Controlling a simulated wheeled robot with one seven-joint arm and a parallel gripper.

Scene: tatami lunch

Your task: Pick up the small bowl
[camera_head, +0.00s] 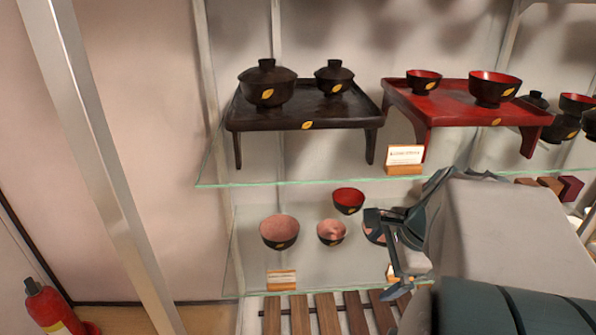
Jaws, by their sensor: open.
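Several dark bowls stand on the lower glass shelf. The smallest-looking is a small bowl (331,239) with a pink inside. A larger pink-lined bowl (279,241) is to its left, and a red-lined bowl (348,206) is behind it. Another bowl (374,238) to its right is partly hidden by my gripper. My gripper (383,256) is open and appears empty, right of the small bowl and apart from it in the picture. Its exact depth relative to the bowls is hard to tell.
The upper glass shelf (215,170) holds a black tray-table (310,115) with lidded bowls and a red tray-table (440,105) with two bowls. A label stand (281,280) is at the lower shelf's front. A metal post (110,170) and a fire extinguisher (52,308) are left.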

